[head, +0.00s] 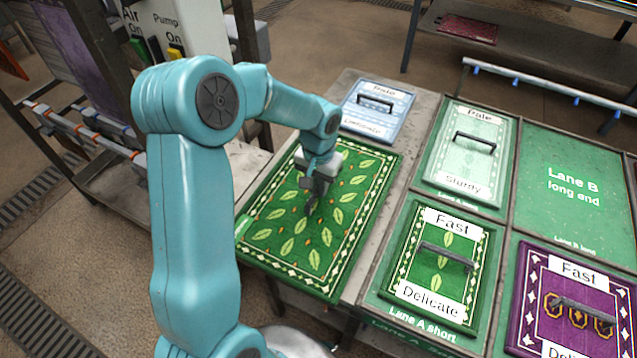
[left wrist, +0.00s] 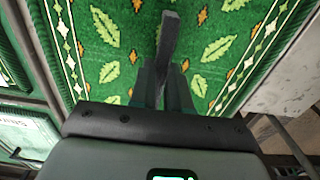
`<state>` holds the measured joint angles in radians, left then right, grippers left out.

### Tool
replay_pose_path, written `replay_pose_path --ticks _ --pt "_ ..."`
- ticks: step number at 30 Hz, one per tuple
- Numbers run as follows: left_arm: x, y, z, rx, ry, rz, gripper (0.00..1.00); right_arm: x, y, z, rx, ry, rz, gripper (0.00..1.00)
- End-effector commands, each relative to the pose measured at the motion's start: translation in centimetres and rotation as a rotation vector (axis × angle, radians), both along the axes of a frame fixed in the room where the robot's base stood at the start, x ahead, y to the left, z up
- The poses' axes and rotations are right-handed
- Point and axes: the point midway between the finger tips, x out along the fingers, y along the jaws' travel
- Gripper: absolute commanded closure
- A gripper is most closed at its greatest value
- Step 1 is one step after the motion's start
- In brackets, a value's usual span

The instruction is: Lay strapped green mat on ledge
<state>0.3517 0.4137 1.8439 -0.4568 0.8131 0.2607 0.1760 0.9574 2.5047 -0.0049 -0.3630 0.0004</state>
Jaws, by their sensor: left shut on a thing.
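The green mat (head: 345,222), with pale leaves, orange flecks and a diamond border, lies flat at the left part of the grey table (head: 377,243). Its front left side reaches out past the table's edge. My left gripper (head: 312,203) is over the middle of the mat and shut on its dark strap. In the left wrist view the strap (left wrist: 168,38) stands between the fingers (left wrist: 166,88), with the mat (left wrist: 215,50) filling the view behind it. I cannot tell whether the mat touches the surface or hangs just above it. My right gripper is not in view.
A blue card with a handle (head: 376,108) lies behind the mat. To the right are a pale green card (head: 468,155), a green "Fast Delicate" card (head: 437,262), a purple card (head: 570,305) and the bare Lane B panel (head: 570,180). A control box (head: 165,30) stands at the back left.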

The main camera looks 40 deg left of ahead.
Motion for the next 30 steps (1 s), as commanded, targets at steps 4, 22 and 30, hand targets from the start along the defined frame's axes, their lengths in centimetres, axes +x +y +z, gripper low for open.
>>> replay_pose_path --ticks 4,22,30 --pt "0.0 0.0 -0.4 0.0 -0.001 0.0 1.0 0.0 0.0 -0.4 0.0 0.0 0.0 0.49" --pt "0.0 0.0 -0.4 0.0 0.001 0.0 0.54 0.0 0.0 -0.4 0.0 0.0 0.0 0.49" --pt "0.0 0.0 1.3 0.0 0.0 0.0 0.54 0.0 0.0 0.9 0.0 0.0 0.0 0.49"
